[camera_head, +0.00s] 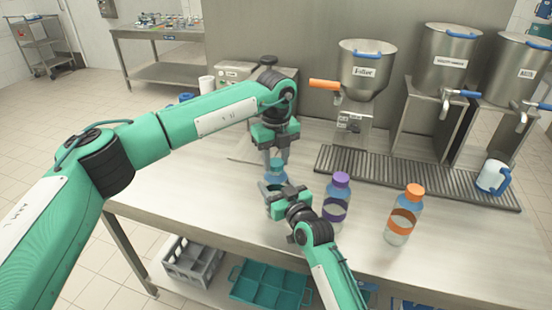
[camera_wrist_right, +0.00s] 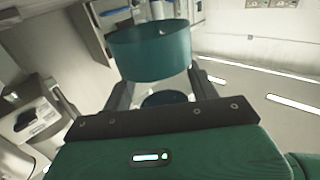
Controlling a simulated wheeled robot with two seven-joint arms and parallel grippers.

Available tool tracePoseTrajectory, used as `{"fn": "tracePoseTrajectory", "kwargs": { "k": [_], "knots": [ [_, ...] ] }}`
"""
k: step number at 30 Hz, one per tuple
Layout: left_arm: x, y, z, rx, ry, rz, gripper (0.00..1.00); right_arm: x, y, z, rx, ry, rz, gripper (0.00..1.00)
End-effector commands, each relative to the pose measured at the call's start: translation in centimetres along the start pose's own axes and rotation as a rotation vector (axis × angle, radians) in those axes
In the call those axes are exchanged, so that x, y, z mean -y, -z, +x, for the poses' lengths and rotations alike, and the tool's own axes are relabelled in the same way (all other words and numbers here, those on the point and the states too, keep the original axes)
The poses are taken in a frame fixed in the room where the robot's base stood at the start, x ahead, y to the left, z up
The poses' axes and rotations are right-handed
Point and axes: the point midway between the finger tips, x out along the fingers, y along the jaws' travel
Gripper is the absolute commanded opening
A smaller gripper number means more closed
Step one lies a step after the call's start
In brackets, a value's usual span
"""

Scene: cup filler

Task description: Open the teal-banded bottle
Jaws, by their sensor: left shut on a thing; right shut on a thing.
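The teal-banded bottle (camera_head: 275,178) stands upright near the front of the steel table, with a teal cap (camera_head: 276,163) at its top. My left gripper (camera_head: 276,158) points straight down from above and is shut on the cap. My right gripper (camera_head: 274,188) comes from the front and is shut around the bottle's body, hiding much of it. In the right wrist view the teal band (camera_wrist_right: 150,52) shows between the fingers of my right gripper (camera_wrist_right: 160,85). I cannot tell whether the cap is loose on the neck.
A purple-capped bottle (camera_head: 337,203) stands just right of my right gripper, and an orange-capped bottle (camera_head: 404,216) farther right. Behind are a drip grate (camera_head: 420,180), steel dispensers (camera_head: 367,70) and a white-and-blue mug (camera_head: 492,177). Crates (camera_head: 270,285) sit below the table.

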Motion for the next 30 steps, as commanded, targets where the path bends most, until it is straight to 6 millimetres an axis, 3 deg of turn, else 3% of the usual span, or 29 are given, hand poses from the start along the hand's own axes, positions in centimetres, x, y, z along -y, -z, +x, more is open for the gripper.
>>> {"fn": "tracePoseTrajectory", "kwargs": {
  "k": [16,30],
  "knots": [
    [0.0,-0.1,-0.1,0.001,0.001,-0.001,0.09,0.0,0.0,0.0,0.0,0.0,0.0,0.0],
    [0.0,-0.1,-1.7,0.001,0.001,-0.001,0.09,0.0,0.0,0.0,0.001,0.0,0.0,0.0]
  ]
}}
